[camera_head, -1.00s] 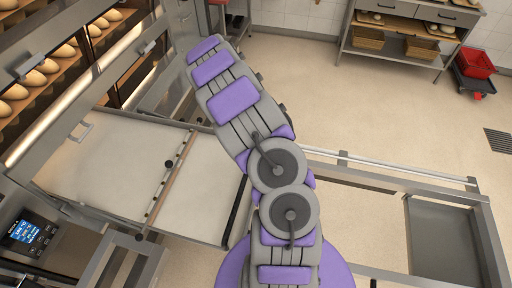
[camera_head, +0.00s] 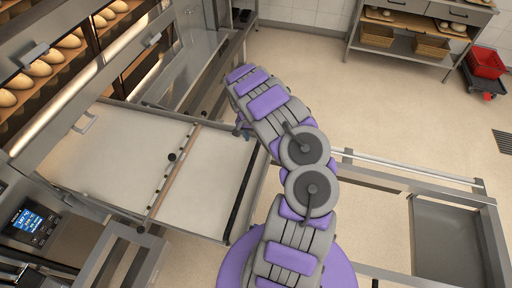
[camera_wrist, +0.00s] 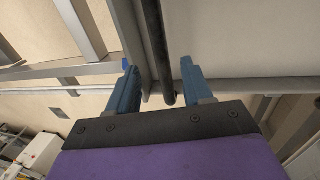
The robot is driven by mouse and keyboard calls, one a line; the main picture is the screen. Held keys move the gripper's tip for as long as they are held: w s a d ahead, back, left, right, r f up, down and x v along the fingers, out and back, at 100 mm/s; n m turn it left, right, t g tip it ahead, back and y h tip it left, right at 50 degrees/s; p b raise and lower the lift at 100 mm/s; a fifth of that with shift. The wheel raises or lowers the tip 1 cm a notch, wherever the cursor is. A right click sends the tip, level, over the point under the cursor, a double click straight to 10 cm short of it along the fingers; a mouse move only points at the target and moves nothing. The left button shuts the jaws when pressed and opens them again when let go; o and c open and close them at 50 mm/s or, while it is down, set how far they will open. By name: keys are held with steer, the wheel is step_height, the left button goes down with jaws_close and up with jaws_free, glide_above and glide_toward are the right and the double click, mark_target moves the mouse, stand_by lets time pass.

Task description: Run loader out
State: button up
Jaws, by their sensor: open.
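The loader (camera_head: 205,165) is a flat pale canvas bed in a metal frame, standing out in front of the deck oven at left. A thin crossbar with dark knobs (camera_head: 166,184) spans it. A dark bar (camera_head: 244,195) runs along its right end and also shows in the wrist view (camera_wrist: 155,35). My gripper (camera_wrist: 158,78) is open, with its blue fingers on either side of the dark bar as seen in the wrist view. Contact cannot be told. In the head view my arm hides most of the gripper; a bit of blue shows near the loader's far right corner.
Bread loaves (camera_head: 38,68) sit in the lit oven decks. A control panel (camera_head: 30,222) is at lower left. A metal frame with rails (camera_head: 410,170) lies at right.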

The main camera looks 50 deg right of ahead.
mark_target(256, 148)
steer(key=f, duration=0.2)
steer(key=s+f+b, duration=0.1)
steer(key=f, duration=0.1)
steer(key=shift+f, duration=0.4)
steer(key=shift+s+d+f, duration=0.1)
steer(key=shift+d+f, duration=0.05)
steer(key=shift+f, duration=0.75)
steer(key=shift+c, duration=0.3)
jaws_close()
